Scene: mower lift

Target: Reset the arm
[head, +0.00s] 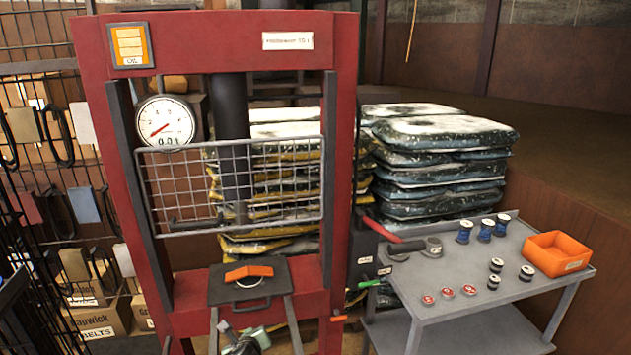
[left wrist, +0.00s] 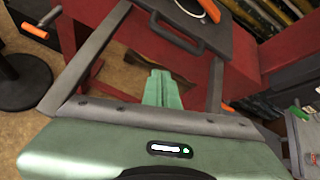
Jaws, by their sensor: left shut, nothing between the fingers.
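My left gripper (head: 224,327) is at the bottom of the head view, in front of the red press. In the left wrist view its pale green fingers (left wrist: 159,88) are shut together with nothing between them. They point towards the press, between two grey bars that run to a dark plate (left wrist: 175,28). In the head view this dark plate (head: 222,290) carries an orange piece (head: 249,272) and a loop handle. Whether the gripper touches the bars I cannot tell. My right gripper is in neither view.
The red press frame (head: 345,150) holds a gauge (head: 164,122) and a wire guard (head: 180,190). A grey cart (head: 445,290) at the right carries spools, red-topped pieces and an orange bin (head: 558,254). A red lever (head: 380,230) stands out beside the press. Black wire racking lines the left.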

